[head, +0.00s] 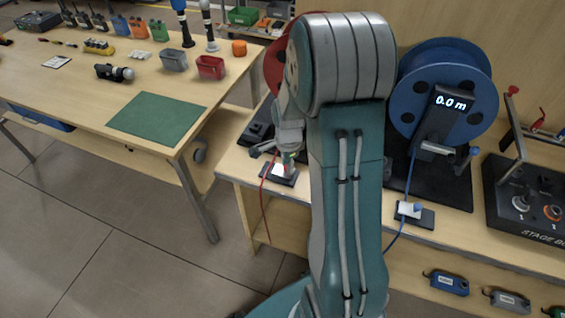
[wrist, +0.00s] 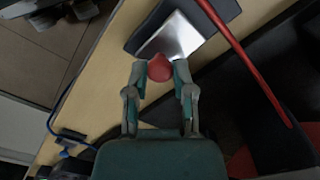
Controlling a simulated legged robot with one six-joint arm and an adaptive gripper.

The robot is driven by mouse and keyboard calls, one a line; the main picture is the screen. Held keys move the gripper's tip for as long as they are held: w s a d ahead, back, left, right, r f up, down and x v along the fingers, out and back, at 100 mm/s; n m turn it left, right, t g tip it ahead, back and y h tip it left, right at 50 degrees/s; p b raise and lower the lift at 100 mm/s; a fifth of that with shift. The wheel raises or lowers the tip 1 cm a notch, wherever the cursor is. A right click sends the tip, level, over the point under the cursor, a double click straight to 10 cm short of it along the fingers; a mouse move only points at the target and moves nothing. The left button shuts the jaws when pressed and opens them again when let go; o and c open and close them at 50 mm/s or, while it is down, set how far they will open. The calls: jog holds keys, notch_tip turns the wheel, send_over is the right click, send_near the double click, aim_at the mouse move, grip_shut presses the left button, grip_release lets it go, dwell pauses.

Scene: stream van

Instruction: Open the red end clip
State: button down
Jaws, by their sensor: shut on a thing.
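The red end clip shows in the wrist view as a red rounded tab (wrist: 159,68) beside a pale metal plate (wrist: 178,38) on a dark base (wrist: 150,28). My gripper (wrist: 160,72) is shut on the red tab, one finger on each side. In the head view my gripper (head: 287,158) is low over the clip's dark base (head: 278,177) at the bench's front left edge, and hides the tab. A red cable (head: 263,195) hangs over the edge there. The red cable also crosses the wrist view (wrist: 243,63). I cannot tell whether the clip is open.
A red reel (head: 274,66) is mostly hidden behind my arm. A blue reel (head: 448,62) reading 0.0 m, with its blue end clip (head: 416,208), stands to the right. A control box (head: 525,205) is at far right. A table with a green mat (head: 156,118) is at left.

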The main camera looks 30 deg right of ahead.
jog(key=shift+c, duration=2.3)
grip_release()
notch_tip(320, 180, up, 12)
jog(key=shift+w+f, duration=0.1)
